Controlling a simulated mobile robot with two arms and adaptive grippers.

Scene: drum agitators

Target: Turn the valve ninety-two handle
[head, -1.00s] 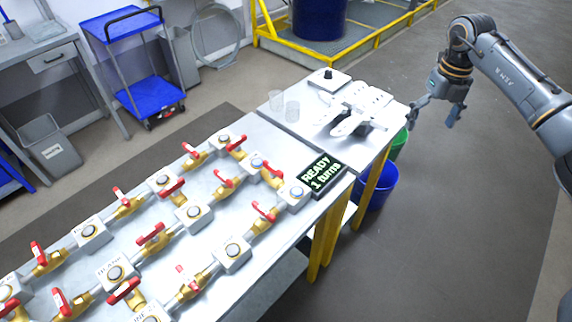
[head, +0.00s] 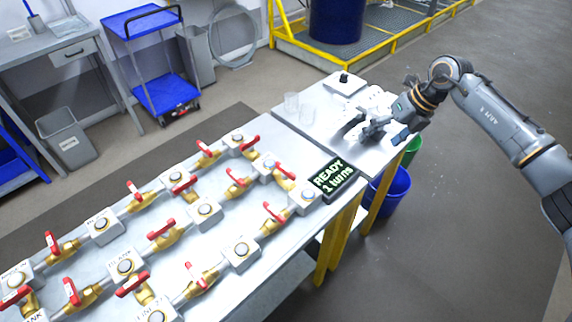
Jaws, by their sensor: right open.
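Several brass valves with red lever handles stand in rows on the metal table (head: 215,291). One red handle (head: 275,212) is near the table's right front, another red handle (head: 132,284) is at the lower left. The small labels are mostly too blurred to read, so I cannot tell which valve is ninety-two. A black display (head: 334,178) shows "READY 1 turns" in green. My right gripper (head: 364,127) is open over the far right part of the table, beyond the display and apart from all valves. My left gripper is not in view.
Clear cups (head: 291,104) and a box with a black knob (head: 344,83) stand at the table's far end. A blue bucket (head: 389,192) is on the floor beside the table. A blue cart (head: 165,93) stands behind. The floor at right is open.

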